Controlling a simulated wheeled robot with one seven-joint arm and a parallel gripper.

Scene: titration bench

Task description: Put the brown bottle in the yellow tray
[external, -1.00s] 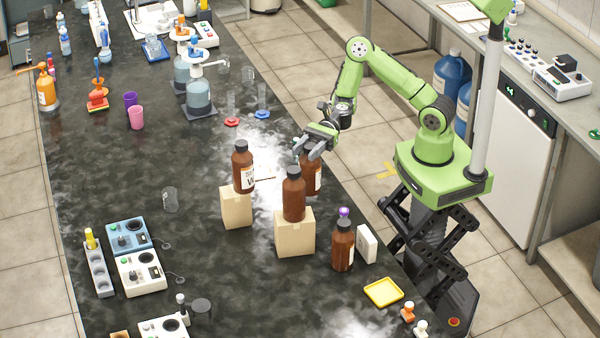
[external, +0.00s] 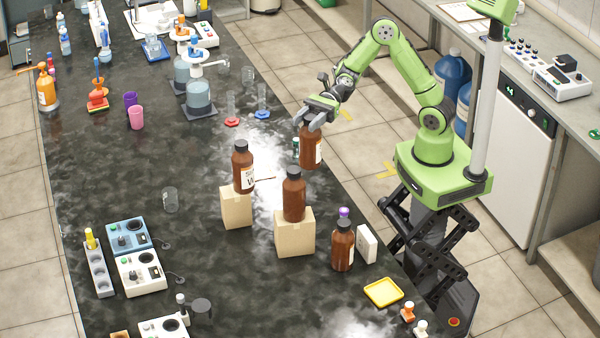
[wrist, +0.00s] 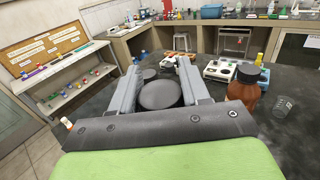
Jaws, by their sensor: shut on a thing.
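My gripper (external: 312,121) is shut on the cap end of a brown bottle (external: 309,153). The bottle has a white label, hangs upright and appears clear of the bench top. In the wrist view its dark round cap (wrist: 160,95) sits between the two fingers. The yellow tray (external: 383,292) lies flat and empty near the bench's right edge, lower right of the held bottle. Three similar brown bottles show: one on the left box (external: 243,172), one on the middle box (external: 293,197) and one on the bench (external: 343,247) near the tray.
A purple-capped item (external: 344,212) is partly hidden behind the bench bottle.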

